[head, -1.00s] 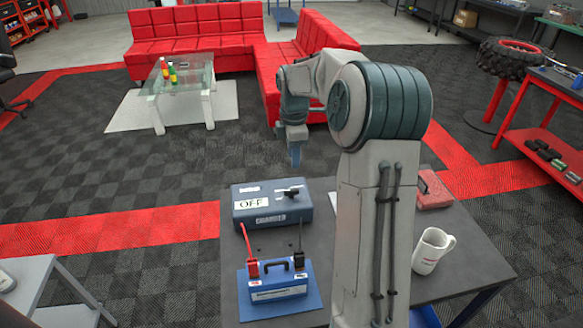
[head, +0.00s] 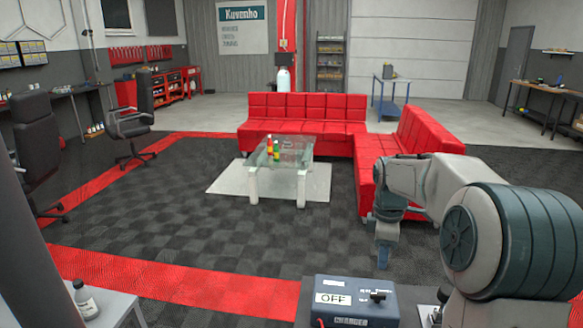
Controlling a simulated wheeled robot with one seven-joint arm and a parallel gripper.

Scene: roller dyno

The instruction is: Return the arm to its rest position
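My arm (head: 520,235) rises at the lower right of the head view and bends over toward the left. My gripper (head: 383,258) hangs from its end, pointing down, above and behind the blue-grey charger box. It looks small and dark, and I cannot make out its fingers or anything held in them. The charger box (head: 350,300) with an "OFF" sign stands at the bottom edge, partly cut off. The gripper appears apart from it.
A red corner sofa (head: 305,130) stands ahead, with a glass table (head: 280,160) holding bottles before it. A grey side table (head: 105,305) with a bottle is at lower left. Open checkered floor lies between. Black office chairs (head: 130,125) are at left.

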